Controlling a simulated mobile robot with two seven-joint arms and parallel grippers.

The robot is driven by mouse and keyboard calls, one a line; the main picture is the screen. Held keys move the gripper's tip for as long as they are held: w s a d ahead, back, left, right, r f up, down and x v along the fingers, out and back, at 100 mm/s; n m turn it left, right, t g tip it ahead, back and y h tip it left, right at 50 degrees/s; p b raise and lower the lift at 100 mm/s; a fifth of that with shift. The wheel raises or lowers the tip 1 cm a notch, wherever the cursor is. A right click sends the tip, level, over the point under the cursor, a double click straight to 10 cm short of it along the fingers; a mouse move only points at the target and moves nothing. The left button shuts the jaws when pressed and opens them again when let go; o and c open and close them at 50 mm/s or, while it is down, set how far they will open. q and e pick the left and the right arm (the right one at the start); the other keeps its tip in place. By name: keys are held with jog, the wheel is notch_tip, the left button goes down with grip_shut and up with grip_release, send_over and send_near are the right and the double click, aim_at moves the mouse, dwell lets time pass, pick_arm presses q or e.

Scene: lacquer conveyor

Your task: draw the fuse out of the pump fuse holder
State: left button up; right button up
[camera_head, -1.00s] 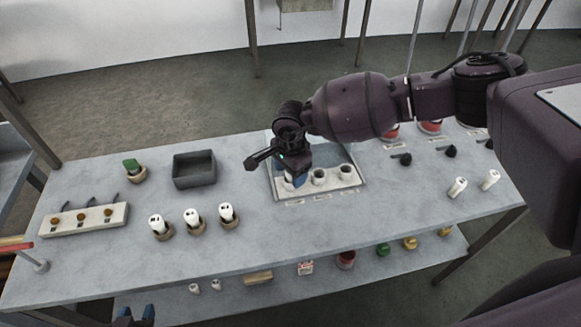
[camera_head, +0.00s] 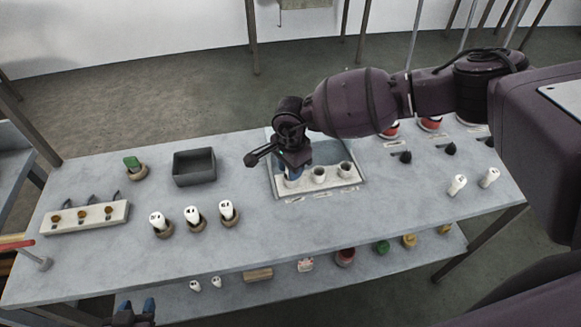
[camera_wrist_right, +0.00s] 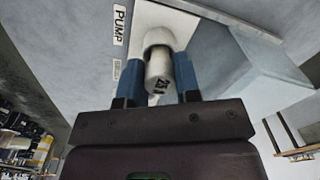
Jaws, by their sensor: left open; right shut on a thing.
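My right gripper (camera_head: 292,180) is over the leftmost holder of the panel (camera_head: 276,190). In the right wrist view its blue fingers (camera_wrist_right: 160,82) are shut on a white fuse (camera_wrist_right: 158,72) marked 25. The fuse is in line with the round white pump fuse holder (camera_wrist_right: 159,38), next to the PUMP label (camera_wrist_right: 121,25). I cannot tell how deep the fuse sits in it. In the head view the gripper mostly hides this holder. My left gripper (camera_head: 136,309) is open and empty at the bottom left, by the table's front edge.
Two more holders, middle (camera_head: 318,175) and right (camera_head: 345,170), stand close beside the gripper. Several white fuses (camera_head: 193,215) stand in round bases to the left. A dark grey tray (camera_head: 195,168) sits behind them. The tabletop between the fuses and the panel is clear.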

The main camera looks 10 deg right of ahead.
jog(key=shift+r+p, duration=0.3)
jog(key=shift+r, duration=0.35)
jog(key=shift+r+p, duration=0.35)
jog(key=shift+r, duration=0.3)
jog(key=shift+r+p, duration=0.75)
jog(key=shift+r, duration=0.7)
jog(key=shift+r, duration=0.1)
jog(key=shift+r, duration=0.45)
jog(key=shift+r+p, duration=0.5)
jog(key=shift+r, duration=0.45)
